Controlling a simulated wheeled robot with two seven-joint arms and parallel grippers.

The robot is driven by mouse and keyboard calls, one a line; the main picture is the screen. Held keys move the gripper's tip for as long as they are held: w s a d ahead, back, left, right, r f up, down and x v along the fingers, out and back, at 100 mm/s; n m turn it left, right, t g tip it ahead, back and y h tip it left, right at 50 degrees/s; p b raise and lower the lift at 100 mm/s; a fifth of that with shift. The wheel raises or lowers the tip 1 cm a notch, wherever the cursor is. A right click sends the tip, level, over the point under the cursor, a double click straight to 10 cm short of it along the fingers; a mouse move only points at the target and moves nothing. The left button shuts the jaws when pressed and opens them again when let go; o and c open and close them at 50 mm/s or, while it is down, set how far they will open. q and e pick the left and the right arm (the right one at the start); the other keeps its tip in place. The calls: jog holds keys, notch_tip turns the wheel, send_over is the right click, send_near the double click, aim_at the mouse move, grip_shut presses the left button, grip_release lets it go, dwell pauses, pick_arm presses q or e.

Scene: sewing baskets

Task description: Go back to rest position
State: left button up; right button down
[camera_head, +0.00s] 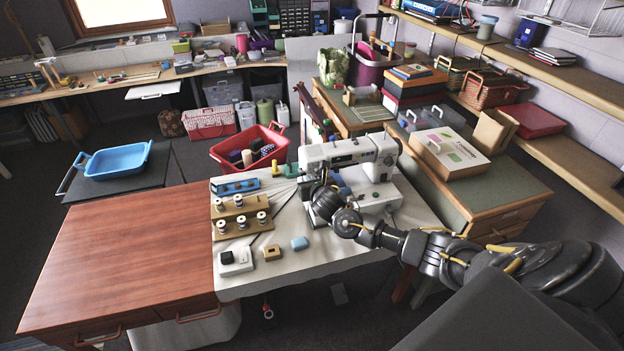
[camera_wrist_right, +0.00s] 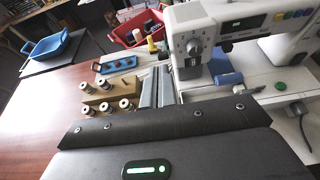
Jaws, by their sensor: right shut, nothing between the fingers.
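My right gripper (camera_head: 322,190) is in front of the white sewing machine (camera_head: 352,152) in the head view, with its arm coming in from the right. It is shut and holds nothing. The arm and hand hide part of the machine's base, and I cannot tell if the hand touches it. The right wrist view shows my grey wrist housing across the bottom, with the sewing machine (camera_wrist_right: 225,35) beyond it at the upper right. My left gripper is not in view.
A wooden spool stand (camera_head: 241,228), a blue holder (camera_head: 235,187) and small blocks sit left of the machine. A red basket (camera_head: 232,147) with spools stands behind the table, and a blue basket (camera_head: 117,161) at the left. The brown tabletop (camera_head: 125,245) is clear.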

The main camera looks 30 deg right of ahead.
dwell(0.5)
jog(key=s+a+f+m+g+y, duration=0.2)
jog(key=s+a+f+m, duration=0.4)
jog(key=s, duration=0.4)
jog(key=s+a+f+m+g+y, duration=0.1)
jog(key=s+a+f+m+g, duration=0.2)
jog(key=s+a+m, duration=0.55)
jog(key=s+a+r+m+g+y, duration=0.1)
jog(key=s+r+m+g, duration=0.1)
jog(key=s+m, duration=0.85)
jog(key=s+r+m+g, duration=0.1)
jog(key=s+m+g, duration=0.35)
jog(key=s, duration=1.05)
notch_tip(320, 180, down, 33)
jog(key=m+b, duration=0.1)
jog(key=b, duration=0.7)
jog(key=s+d+f+b, duration=0.1)
jog(key=s+f+b, duration=0.2)
jog(key=s+f, duration=0.5)
jog(key=s+d+f+b, duration=0.1)
jog(key=s+f+b, duration=0.2)
jog(key=s+f, duration=0.6)
notch_tip(320, 180, down, 6)
jog(key=shift+d+f+g, duration=0.1)
jog(key=shift+d+g, duration=0.25)
jog(key=shift+d, duration=0.05)
